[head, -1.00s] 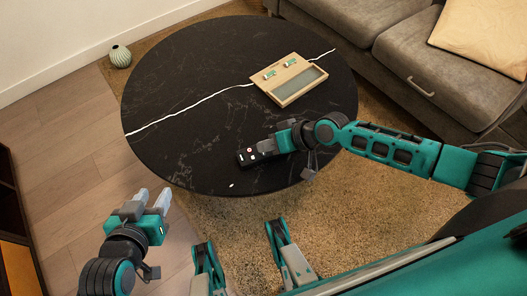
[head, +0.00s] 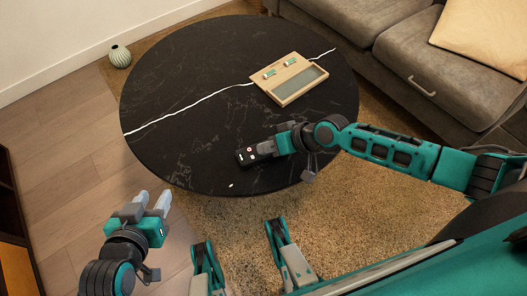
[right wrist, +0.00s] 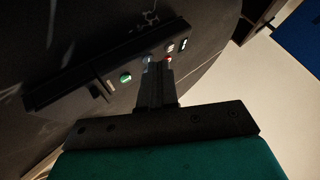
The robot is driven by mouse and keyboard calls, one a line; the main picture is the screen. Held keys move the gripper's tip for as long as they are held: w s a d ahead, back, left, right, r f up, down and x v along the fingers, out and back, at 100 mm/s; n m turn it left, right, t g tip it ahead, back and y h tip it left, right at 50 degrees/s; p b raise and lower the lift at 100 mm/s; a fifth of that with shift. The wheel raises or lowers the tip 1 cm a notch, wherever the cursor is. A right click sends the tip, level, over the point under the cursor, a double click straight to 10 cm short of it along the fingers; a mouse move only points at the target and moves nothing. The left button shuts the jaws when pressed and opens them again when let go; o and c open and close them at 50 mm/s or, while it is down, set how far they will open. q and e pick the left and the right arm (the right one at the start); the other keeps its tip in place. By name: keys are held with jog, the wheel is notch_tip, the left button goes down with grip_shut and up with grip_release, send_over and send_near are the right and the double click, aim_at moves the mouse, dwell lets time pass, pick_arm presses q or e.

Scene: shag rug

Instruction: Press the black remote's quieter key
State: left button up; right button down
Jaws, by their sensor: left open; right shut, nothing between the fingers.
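The black remote (head: 246,157) lies on the dark round table near its front edge. My right gripper (head: 271,148) is shut and empty, over the remote's right part. The fingers hide part of the keys, and I cannot read any symbols. My left gripper (head: 154,198) is open and empty, off the table at the lower left.
The black table (head: 190,90) has white veins. A wooden tray (head: 288,98) with small green-and-white items stands towards its back right. A small white object (head: 232,185) lies near the front edge.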

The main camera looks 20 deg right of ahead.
jog(key=shift+f, duration=0.15)
dwell(0.3)
jog(key=shift+r+p, duration=0.7)
jog(key=shift+r, duration=0.15)
notch_tip(320, 180, up, 5)
jog(key=p, duration=0.4)
jog(key=shift+p, duration=0.4)
dwell(1.1)
